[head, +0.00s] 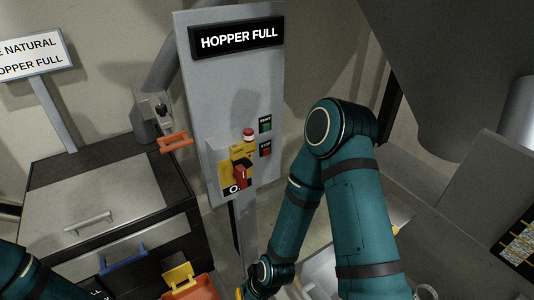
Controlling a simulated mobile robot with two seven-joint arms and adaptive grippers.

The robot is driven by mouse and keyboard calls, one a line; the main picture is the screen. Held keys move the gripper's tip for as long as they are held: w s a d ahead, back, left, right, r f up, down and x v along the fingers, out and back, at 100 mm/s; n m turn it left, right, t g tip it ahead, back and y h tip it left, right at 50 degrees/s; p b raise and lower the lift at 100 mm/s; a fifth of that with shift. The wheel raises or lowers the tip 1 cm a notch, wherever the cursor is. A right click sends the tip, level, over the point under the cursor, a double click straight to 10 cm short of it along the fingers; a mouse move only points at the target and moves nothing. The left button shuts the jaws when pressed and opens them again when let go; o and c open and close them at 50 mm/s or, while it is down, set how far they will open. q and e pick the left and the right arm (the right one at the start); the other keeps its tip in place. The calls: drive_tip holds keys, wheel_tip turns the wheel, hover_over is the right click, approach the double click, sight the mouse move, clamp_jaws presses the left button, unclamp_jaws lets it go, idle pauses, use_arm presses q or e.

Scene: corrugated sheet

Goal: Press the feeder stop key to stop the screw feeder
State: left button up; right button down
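A grey control panel (215,110) stands upright in the middle of the head view. On its right side a green key (265,124) sits above a red key (265,149); their small lettering is too fine to read surely. A red button or lamp (249,131) is left of them. Below is a yellow plate with a red rotary handle (240,177). My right arm rises right of the panel and bends down to a wrist near the bottom edge, apart from the keys. Its gripper is out of the frame. Only a bit of my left arm shows at bottom left, without its gripper.
The panel's display (238,38) reads HOPPER FULL. A grey cabinet (95,200) stands left, with an orange-handled device (175,142) behind it. An orange bin (195,288) is at the bottom. A large grey hopper (450,70) fills the upper right.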

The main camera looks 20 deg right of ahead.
idle(1.4)
drive_tip(key=w+d+r+n+t+b, duration=0.25)
drive_tip(key=w+d, duration=0.25)
drive_tip(key=w, duration=0.5)
drive_tip(key=w+d+r+n+t+b, duration=0.1)
drive_tip(key=w+d+n+t, duration=0.2)
drive_tip(key=w, duration=0.7)
drive_tip(key=w+d+r+n+t+b, duration=0.1)
drive_tip(key=w+d+r+n, duration=0.1)
drive_tip(key=d, duration=0.6)
drive_tip(key=w+d+r+n+t+b, duration=0.1)
drive_tip(key=w+d+r+n, duration=0.2)
drive_tip(key=w+d+r, duration=0.2)
drive_tip(key=w+d, duration=0.2)
drive_tip(key=d, duration=0.2)
drive_tip(key=shift+w+d+r+t, duration=0.2)
drive_tip(key=shift+d+r+t, duration=0.05)
drive_tip(key=shift+r+t, duration=0.1)
